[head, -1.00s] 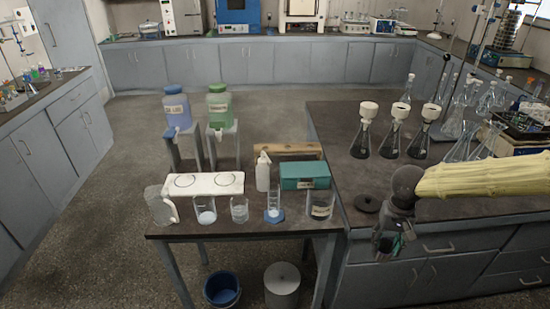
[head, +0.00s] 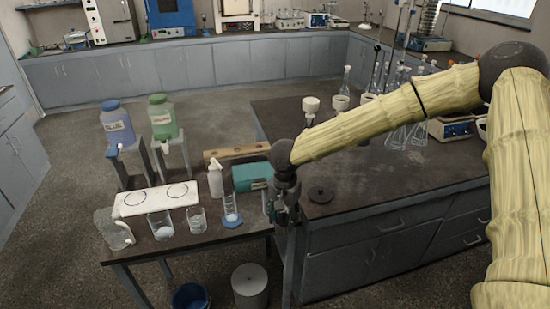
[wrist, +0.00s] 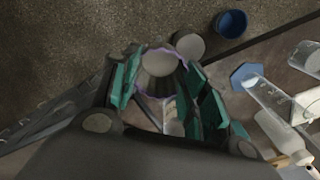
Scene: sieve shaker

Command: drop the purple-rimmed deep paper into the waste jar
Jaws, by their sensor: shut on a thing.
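My gripper (head: 284,212) hangs over the right end of the small table. In the wrist view its teal fingers (wrist: 157,92) are shut on the fluted deep paper (wrist: 158,85), whose purple rim shows around its edge. The paper is too small to make out in the head view. A glass jar with a pale label, apparently the waste jar (wrist: 173,127), shows below the paper between the fingers. In the head view it is mostly hidden behind my gripper. Whether the paper is directly above its mouth I cannot tell.
A blue bucket (head: 190,297) and a grey bin (head: 249,284) stand on the floor. The larger bench (head: 360,185) is close on the right.

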